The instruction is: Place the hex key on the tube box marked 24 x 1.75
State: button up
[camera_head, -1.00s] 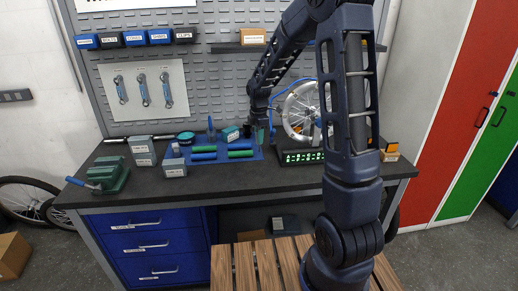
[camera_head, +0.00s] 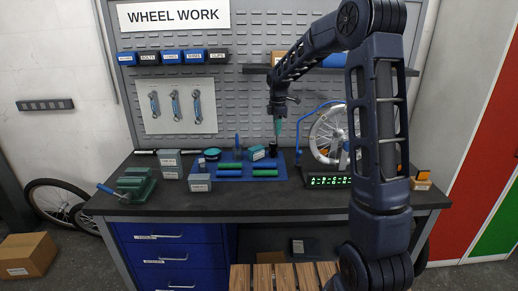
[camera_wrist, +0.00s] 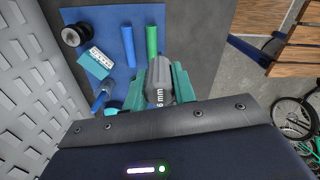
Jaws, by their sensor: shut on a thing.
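My gripper (camera_head: 278,122) is shut on a grey piece marked "6 mm" (camera_wrist: 159,75), which I take to be the hex key. In the wrist view the piece sits between the teal fingers (camera_wrist: 163,88); the rest of it is hidden. In the head view the gripper hangs above the back of the blue mat, clear of the bench. Grey boxes stand left of the mat: a stacked pair (camera_head: 169,163) and a single one (camera_head: 200,182) at the mat's front left corner. Their print is too small to read, so I cannot tell which is 24 x 1.75.
The blue mat (camera_head: 226,179) holds blue and green grips, a teal-and-white box (camera_head: 257,153) and a black spool (camera_wrist: 75,35). A green vise (camera_head: 135,185) stands at the left end. A wheel stand (camera_head: 330,140) and lit display (camera_head: 328,181) are on the right. The front bench strip is clear.

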jog(key=w+a+f, duration=0.4)
jog(key=w+a, duration=0.1)
jog(key=w, duration=0.5)
jog(key=w+a+f, duration=0.4)
jog(key=w, duration=0.6)
jog(key=shift+w+f, duration=0.15)
jog(key=shift+f, duration=2)
jog(key=o, duration=1)
jog(key=shift+f, duration=0.15)
jog(key=shift+r, duration=2.9)
